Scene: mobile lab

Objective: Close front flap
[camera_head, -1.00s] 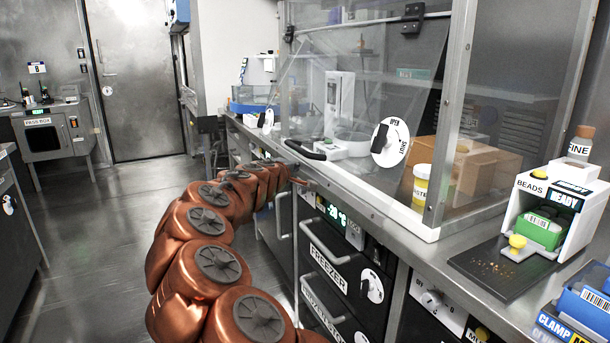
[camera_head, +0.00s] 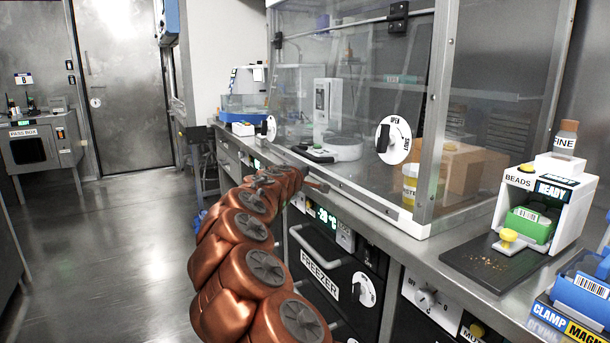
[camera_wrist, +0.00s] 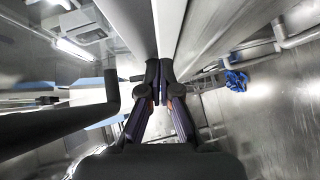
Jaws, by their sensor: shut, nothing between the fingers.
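The front flap (camera_head: 300,100) is the clear panel on the near face of the glass-walled hood. A black handle (camera_head: 318,155) is at its lower edge. I cannot tell whether the flap sits flush with the frame. A white dial (camera_head: 393,140) marked OPEN and SHUT is on the hood front. My gripper (camera_head: 318,186) is at the bench's front edge, just below the hood. In the wrist view my gripper (camera_wrist: 165,75) is shut and empty, its fingertips close to a pale rail. A dark bar, likely the handle (camera_wrist: 60,125), is left of the fingers.
A freezer drawer (camera_head: 325,270) with a bar handle is under the bench. A bead dispenser (camera_head: 545,205) and a blue clamp box (camera_head: 580,290) stand on the bench at right. The floor (camera_head: 130,240) to the left is clear.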

